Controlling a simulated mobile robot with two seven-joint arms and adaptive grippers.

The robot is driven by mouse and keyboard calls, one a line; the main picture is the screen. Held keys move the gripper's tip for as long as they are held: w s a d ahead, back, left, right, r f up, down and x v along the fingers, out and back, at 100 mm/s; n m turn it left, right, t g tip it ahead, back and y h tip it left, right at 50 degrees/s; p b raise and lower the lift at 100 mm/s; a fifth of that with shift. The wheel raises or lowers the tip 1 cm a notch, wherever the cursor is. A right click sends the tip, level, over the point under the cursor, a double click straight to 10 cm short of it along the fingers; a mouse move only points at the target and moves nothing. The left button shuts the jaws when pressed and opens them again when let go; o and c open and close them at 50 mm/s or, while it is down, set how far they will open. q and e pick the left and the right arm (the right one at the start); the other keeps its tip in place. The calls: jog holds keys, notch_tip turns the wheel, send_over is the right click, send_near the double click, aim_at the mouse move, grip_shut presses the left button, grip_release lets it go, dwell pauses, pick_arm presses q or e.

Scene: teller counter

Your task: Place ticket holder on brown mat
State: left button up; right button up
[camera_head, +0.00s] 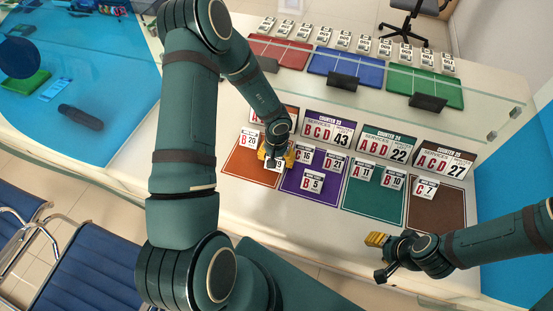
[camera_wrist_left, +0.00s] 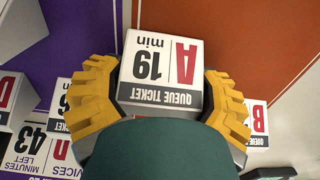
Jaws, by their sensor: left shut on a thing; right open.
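My left gripper (camera_head: 275,156) is shut on a white ticket holder (camera_wrist_left: 160,72) marked A 19, between its yellow fingers in the left wrist view. The holder is at the orange mat (camera_head: 243,172), near its border with the purple mat; whether it touches the mat is unclear. The arm hides part of it in the head view. The brown mat (camera_head: 450,214) is at the far right of the mat row, with a C 7 ticket holder (camera_head: 425,188) on its upper left part. My right gripper (camera_head: 376,240) is open and empty, in front of the teal and brown mats.
The purple mat (camera_head: 292,189) and teal mat (camera_head: 371,207) hold several ticket holders. A B 20 holder (camera_head: 249,138) stands on the orange mat. Counter signs, such as the ACD 27 sign (camera_head: 443,160), stand behind the mats. The lower brown mat is bare.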

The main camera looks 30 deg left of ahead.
pick_arm(q)
jog(key=o, duration=1.1)
jog(key=shift+f, duration=0.1)
jog(key=shift+o, duration=0.2)
